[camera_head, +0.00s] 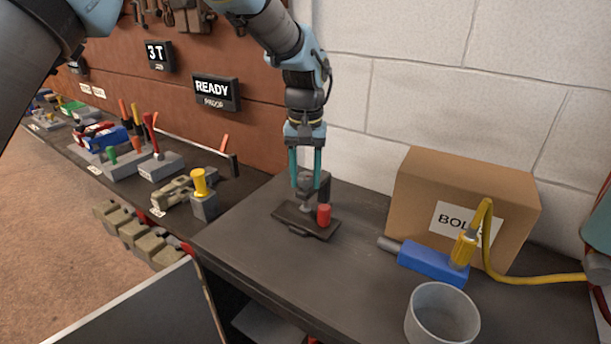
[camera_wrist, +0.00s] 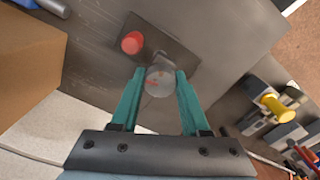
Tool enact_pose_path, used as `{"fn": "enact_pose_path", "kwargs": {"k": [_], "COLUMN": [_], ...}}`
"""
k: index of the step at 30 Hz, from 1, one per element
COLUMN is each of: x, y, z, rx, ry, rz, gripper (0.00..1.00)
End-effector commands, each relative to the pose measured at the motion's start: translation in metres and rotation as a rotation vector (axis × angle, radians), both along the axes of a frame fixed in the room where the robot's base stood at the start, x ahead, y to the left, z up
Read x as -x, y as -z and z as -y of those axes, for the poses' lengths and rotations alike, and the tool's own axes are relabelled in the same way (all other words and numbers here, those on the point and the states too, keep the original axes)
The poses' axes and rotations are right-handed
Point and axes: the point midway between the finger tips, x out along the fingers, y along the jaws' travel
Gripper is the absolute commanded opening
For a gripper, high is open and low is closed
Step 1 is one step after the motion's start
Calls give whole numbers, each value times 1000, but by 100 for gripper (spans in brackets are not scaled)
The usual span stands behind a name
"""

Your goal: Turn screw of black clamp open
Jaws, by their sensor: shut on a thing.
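The black clamp (camera_head: 293,220) stands on the dark bench top, with a flat dark base and a short upright post. A red cylinder (camera_head: 324,215) stands on its base at the right; it also shows in the wrist view (camera_wrist: 132,43). My gripper (camera_head: 307,182) reaches straight down over the clamp. Its teal fingers are shut on the grey round screw head (camera_wrist: 158,81), one finger on each side. The fingers and the head hide the screw's shaft in the wrist view.
A cardboard box (camera_head: 464,205) marked "BOL" stands at the right, with a blue tool (camera_head: 433,263) and a yellow cable before it. A grey cup (camera_head: 442,316) stands at the front right. A yellow-topped block (camera_head: 203,205) is left. The bench between clamp and cup is clear.

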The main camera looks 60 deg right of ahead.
Motion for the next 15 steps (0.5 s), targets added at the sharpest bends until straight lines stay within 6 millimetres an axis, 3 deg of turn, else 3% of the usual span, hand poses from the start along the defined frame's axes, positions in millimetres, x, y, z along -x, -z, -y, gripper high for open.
{"fn": "enact_pose_path", "kwargs": {"k": [15], "x": [0], "y": [0], "z": [0], "rx": [-1], "ry": [-488], "rz": [0], "gripper": [0]}}
